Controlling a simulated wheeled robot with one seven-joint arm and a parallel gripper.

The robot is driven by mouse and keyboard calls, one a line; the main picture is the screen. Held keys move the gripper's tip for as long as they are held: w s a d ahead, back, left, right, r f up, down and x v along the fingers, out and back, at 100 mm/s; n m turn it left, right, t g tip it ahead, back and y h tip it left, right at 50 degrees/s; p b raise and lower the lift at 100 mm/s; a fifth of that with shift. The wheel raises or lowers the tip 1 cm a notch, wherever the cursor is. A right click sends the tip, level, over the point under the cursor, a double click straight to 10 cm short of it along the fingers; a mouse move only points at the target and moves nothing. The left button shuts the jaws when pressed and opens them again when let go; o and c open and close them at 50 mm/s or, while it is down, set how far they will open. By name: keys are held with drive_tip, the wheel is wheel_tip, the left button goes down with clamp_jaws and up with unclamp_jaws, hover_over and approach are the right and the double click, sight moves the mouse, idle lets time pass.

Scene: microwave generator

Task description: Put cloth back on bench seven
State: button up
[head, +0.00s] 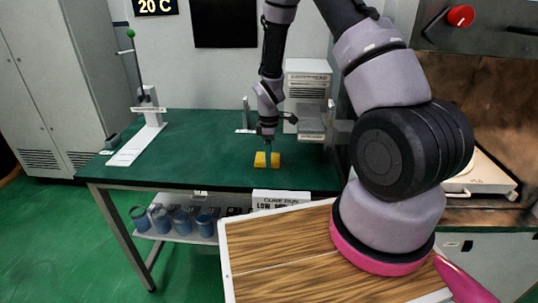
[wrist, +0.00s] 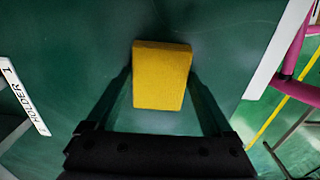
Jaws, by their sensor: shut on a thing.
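The cloth looks like a thick yellow folded pad or block (wrist: 161,75). In the wrist view it sits between the two fingers of my gripper (wrist: 161,84), which is shut on it. In the head view the yellow cloth (head: 260,159) shows on both sides of my gripper (head: 268,157), at the green bench top (head: 210,150). I cannot tell whether the cloth rests on the bench or hangs just above it. No number seven is readable on the bench.
A lever stand on a white base (head: 135,143) is on the bench's left. Blue mugs (head: 182,221) sit on the shelf below. The bench's left-middle is clear.

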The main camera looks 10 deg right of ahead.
drive_tip(key=o, duration=1.2)
wheel_tip(320, 180, up, 12)
wheel_tip(320, 180, up, 12)
drive_tip(key=f+m+t, duration=0.1)
drive_tip(key=m+t, duration=0.1)
drive_tip(key=m, duration=0.2)
hover_over(276, 159)
drive_tip(key=s+d+r+m+t+y, duration=0.2)
drive_tip(key=s+r+m+t, duration=0.3)
drive_tip(key=s+r+m, duration=0.9)
drive_tip(key=s+d+r, duration=0.1)
drive_tip(key=s+r, duration=0.5)
drive_tip(key=r, duration=0.1)
drive_tip(key=shift+s+d+m, duration=0.15)
drive_tip(key=shift+m, duration=0.15)
